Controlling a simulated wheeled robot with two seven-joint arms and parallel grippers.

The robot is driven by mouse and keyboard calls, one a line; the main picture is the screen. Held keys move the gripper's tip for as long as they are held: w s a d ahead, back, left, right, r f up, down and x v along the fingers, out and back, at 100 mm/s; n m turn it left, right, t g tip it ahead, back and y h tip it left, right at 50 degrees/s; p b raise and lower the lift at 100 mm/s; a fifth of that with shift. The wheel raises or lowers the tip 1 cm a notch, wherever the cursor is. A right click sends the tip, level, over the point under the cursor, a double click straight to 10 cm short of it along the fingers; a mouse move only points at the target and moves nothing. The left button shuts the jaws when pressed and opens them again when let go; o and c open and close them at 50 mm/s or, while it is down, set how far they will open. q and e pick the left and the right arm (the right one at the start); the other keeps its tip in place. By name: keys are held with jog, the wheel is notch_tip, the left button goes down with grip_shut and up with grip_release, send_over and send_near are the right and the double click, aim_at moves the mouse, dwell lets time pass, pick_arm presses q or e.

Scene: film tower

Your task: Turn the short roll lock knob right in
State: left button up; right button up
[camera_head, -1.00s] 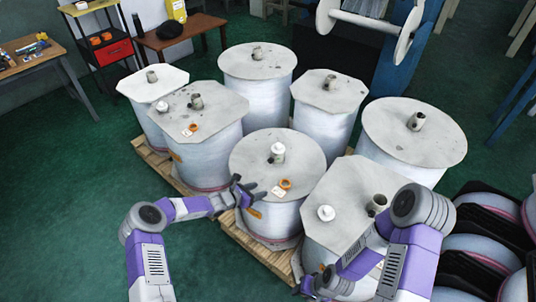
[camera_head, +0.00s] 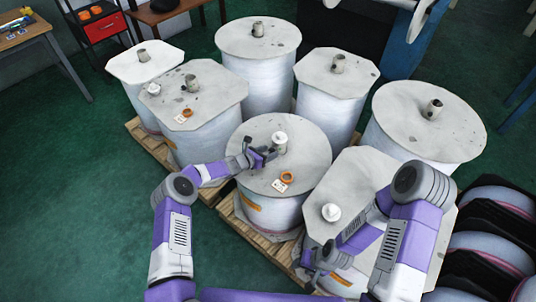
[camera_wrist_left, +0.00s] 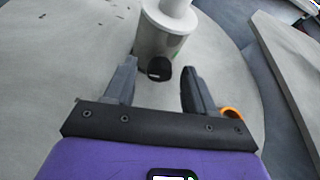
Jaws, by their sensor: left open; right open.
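The short roll (camera_head: 258,195) stands in the middle of the group, with a grey core (camera_head: 280,147) and a white cap rising from its top. In the left wrist view, a black lock knob (camera_wrist_left: 159,68) sits on the near side of the core (camera_wrist_left: 160,40). My left gripper (camera_head: 265,154) is above the roll's top, close to the core. In its wrist view the open fingers (camera_wrist_left: 157,84) point at the core, with the knob between and just beyond the tips. Contact cannot be seen. My right gripper (camera_head: 308,268) is open and low beside the front right roll.
An orange ring (camera_head: 287,177) and a small white tag lie on the short roll's top. A white knob-like piece (camera_head: 331,212) is on the front right roll (camera_head: 365,180). Several other rolls stand close around on wooden pallets (camera_head: 205,192). Open green floor lies left.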

pick_arm(q)
jog(key=shift+w+d, duration=0.1)
jog(key=shift+w, duration=0.05)
jog(key=shift+c, duration=0.2)
grip_shut()
jog(key=shift+r+p, duration=0.1)
jog(key=shift+p, duration=0.75)
jog(key=m+y+p, duration=0.1)
jog(key=p, duration=0.4)
jog(key=m+t+y+p, duration=0.1)
jog(key=m+p, duration=0.1)
jog(key=p, duration=0.3)
jog(key=shift+s+d+p, duration=0.2)
jog(key=shift+p, duration=0.2)
jog(key=shift+m+t+y+p, duration=0.45)
jog(key=shift+m+p, duration=0.35)
jog(key=shift+p, duration=0.4)
